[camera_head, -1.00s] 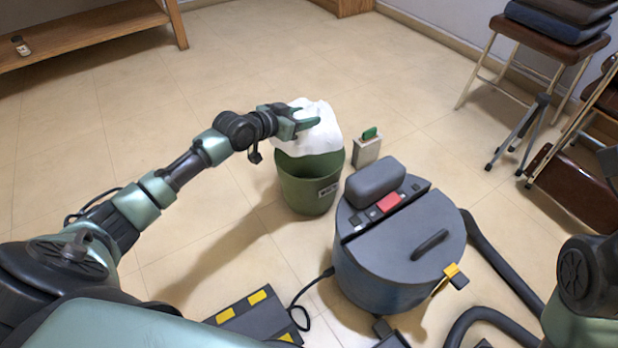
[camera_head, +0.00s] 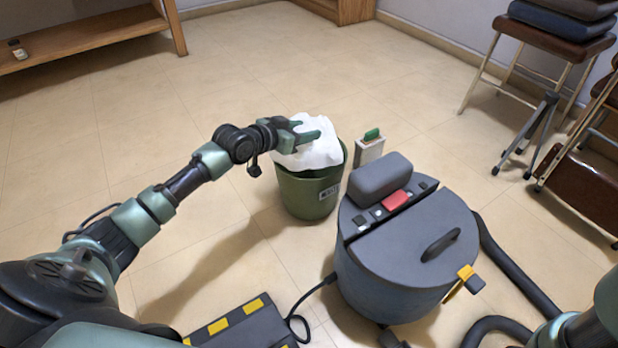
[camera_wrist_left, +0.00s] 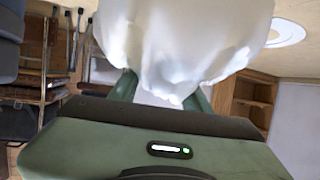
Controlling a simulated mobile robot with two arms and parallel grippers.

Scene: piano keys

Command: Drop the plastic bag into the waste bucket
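The white plastic bag (camera_head: 311,153) is crumpled and sits partly inside the mouth of the green waste bucket (camera_head: 303,196). Its top stands above the rim. My left gripper (camera_head: 306,132) is at the top of the bag, over the bucket's left side. In the left wrist view the bag (camera_wrist_left: 175,45) fills the space between the two green fingers (camera_wrist_left: 162,92), and the gripper appears shut on it. The bag's lower part is hidden inside the bucket. My right gripper is out of view; only part of my right arm shows at the lower right.
A grey-blue vacuum cleaner (camera_head: 405,250) with a dark hose stands right of the bucket. A small grey box with a green top (camera_head: 369,148) is just behind. Stools (camera_head: 555,45) stand at the far right, a wooden shelf (camera_head: 85,30) at back left. The floor left is clear.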

